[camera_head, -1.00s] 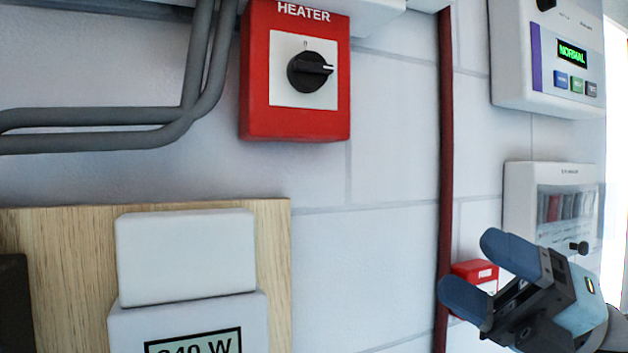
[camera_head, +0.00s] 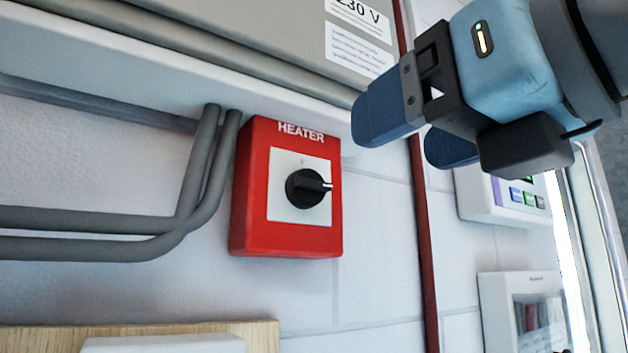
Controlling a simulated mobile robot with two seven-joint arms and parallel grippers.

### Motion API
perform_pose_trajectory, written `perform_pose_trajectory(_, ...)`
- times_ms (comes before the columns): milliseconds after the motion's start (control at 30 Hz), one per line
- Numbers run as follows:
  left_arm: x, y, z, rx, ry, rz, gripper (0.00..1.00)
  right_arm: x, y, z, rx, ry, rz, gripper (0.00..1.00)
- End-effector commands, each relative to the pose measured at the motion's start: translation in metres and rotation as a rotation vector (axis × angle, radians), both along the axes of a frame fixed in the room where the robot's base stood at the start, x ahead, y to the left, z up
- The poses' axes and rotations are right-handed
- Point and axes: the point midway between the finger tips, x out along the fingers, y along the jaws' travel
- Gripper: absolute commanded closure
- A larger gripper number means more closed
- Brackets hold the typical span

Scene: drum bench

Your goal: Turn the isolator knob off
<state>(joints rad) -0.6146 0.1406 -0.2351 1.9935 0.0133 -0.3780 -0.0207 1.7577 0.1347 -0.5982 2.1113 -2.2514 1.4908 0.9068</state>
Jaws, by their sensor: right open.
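The isolator is a red box (camera_head: 245,215) marked HEATER, fixed to the white wall left of the picture's middle. Its black knob (camera_head: 305,188) sits on a white plate, with its white pointer line turned to the right. My right gripper (camera_head: 405,140) is up and to the right of the red box, apart from it. Its two blue fingers are spread with nothing between them, pointing left and down. The knob is fully visible. My left gripper is not in view.
Grey conduits (camera_head: 100,222) run left of the red box. A grey 230 V cabinet (camera_head: 280,35) overhangs above. A dark red pipe (camera_head: 426,250) runs down the wall to the right, beside a white NORMAL-type control panel (camera_head: 480,205) and a clear-fronted box (camera_head: 495,315).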

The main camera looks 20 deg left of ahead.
Motion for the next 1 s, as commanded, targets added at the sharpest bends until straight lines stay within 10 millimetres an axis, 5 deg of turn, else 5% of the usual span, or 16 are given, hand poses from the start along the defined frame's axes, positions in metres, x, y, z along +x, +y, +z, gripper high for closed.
perform_pose_trajectory(600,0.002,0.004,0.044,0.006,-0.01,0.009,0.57,0.07,0.09,0.003,-0.001,0.004,0.004,0.31)
perform_pose_trajectory(1000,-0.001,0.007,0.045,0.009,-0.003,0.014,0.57,0.082,0.105,0.0,0.0,0.001,0.004,0.31)
